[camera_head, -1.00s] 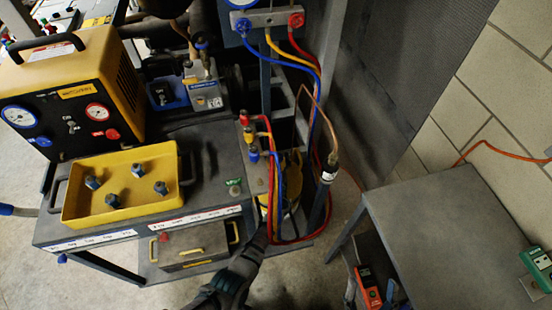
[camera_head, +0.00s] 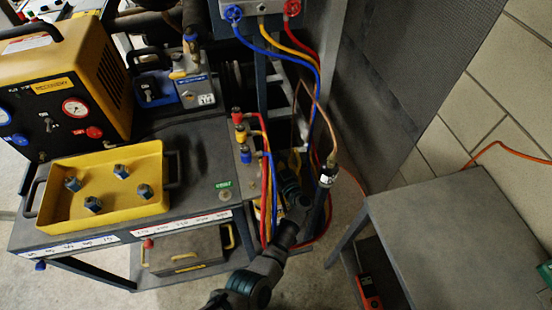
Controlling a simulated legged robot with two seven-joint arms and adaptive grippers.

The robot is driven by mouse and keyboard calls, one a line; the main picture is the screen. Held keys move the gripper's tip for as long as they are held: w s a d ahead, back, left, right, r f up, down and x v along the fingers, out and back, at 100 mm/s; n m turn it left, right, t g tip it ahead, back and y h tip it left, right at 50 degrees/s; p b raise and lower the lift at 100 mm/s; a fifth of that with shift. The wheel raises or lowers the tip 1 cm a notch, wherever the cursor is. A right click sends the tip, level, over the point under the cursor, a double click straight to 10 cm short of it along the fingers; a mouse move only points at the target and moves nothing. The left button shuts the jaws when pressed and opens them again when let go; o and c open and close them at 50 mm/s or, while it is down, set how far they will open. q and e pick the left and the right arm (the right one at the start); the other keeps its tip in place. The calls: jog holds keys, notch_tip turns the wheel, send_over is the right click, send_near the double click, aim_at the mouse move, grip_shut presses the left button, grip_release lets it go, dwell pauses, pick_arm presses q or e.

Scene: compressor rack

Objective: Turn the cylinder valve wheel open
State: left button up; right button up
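One of my arms, which I take as the left, comes in from the bottom, left of the middle, and reaches up and right past the cart's right end. Its dark gripper (camera_head: 291,184) is small and blurred among the hoses, so I cannot tell whether it is open or shut. It is close to where the yellow cylinder stands behind the hoses. The cylinder and its valve wheel are mostly hidden by the arm and hoses, and I cannot make out the wheel. My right gripper is not in view.
The red, yellow and blue hoses (camera_head: 266,195) hang beside the gripper. A dark upright pipe (camera_head: 322,192) stands just right of it. The cart holds a yellow tray (camera_head: 107,206) and a yellow machine (camera_head: 62,85). A grey table (camera_head: 452,232) stands at right.

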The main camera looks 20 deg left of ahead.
pick_arm(q)
jog(key=shift+d, duration=0.15)
jog(key=o, duration=1.2)
jog(key=v, duration=1.2)
jog(key=shift+w+d, duration=0.1)
